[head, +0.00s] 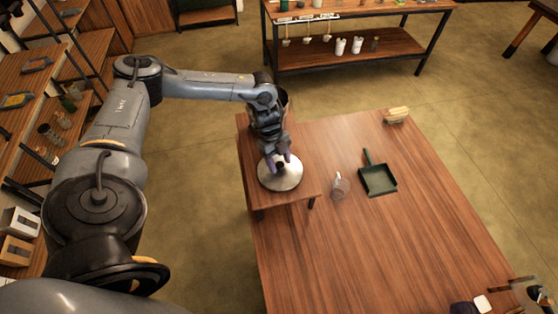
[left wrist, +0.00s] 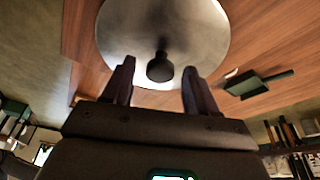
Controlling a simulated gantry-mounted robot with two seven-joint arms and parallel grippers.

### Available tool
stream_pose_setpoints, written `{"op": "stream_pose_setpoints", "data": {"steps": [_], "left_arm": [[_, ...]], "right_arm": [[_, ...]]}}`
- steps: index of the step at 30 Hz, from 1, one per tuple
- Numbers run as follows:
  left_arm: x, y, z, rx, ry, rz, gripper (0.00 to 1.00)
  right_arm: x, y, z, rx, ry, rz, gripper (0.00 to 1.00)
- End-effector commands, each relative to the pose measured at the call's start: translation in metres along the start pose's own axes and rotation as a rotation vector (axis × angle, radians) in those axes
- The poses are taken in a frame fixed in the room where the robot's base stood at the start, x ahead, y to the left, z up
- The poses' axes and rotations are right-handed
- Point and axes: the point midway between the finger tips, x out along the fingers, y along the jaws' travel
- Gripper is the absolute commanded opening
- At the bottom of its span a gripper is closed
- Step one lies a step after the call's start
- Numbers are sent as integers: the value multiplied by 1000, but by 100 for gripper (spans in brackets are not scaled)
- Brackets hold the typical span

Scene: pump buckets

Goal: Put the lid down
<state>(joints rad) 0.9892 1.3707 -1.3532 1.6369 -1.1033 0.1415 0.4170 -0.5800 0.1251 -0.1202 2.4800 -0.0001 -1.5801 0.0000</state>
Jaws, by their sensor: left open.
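The round silver lid (head: 288,182) with a dark knob lies flat on the small raised wooden stand at the left end of the table. In the left wrist view the lid (left wrist: 118,32) fills the top middle, and its black knob (left wrist: 160,68) points toward my gripper. My left gripper (head: 279,162) is above the lid. In the left wrist view its two fingers (left wrist: 157,75) are spread, one on each side of the knob, with gaps between. My right gripper does not show.
A dark green dustpan (head: 378,180), a clear cup (head: 340,188) and a yellow sponge-like item (head: 396,115) are on the table to the right. The table's centre front is clear.

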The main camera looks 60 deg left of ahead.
Motion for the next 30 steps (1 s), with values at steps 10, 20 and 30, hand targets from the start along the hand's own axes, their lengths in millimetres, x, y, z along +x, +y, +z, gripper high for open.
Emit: {"op": "stream_pose_setpoints", "data": {"steps": [10, 20, 30], "left_arm": [[-38, -1, 0, -1, 0, -4, 58], [-96, 0, -1, 1, 0, -3, 58], [-97, -10, -21, 80, -11, -17, 58]], "right_arm": [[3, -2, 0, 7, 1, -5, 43], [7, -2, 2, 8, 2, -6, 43], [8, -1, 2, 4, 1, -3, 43]]}}
